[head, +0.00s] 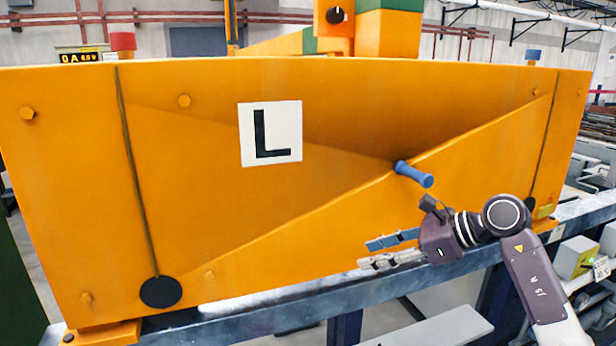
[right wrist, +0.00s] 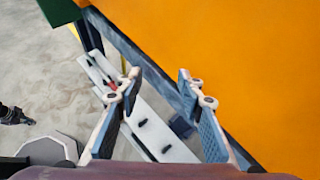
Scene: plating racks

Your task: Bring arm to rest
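My right gripper (head: 390,250) is in front of the lower right part of a large orange panel (head: 330,215) marked with a letter L. Its fingers point left. In the right wrist view the two fingers of the right gripper (right wrist: 155,100) stand apart with nothing between them. My right arm comes in from the lower right. A blue handle (head: 414,174) sticks out of the panel, above the gripper and apart from it.
A grey metal rail (head: 270,310) runs under the panel. A pale step or shelf (head: 440,328) lies below it, and it also shows in the right wrist view (right wrist: 150,125). Grey boxes (head: 575,257) stand at the right. The floor at the left in the wrist view is mostly clear.

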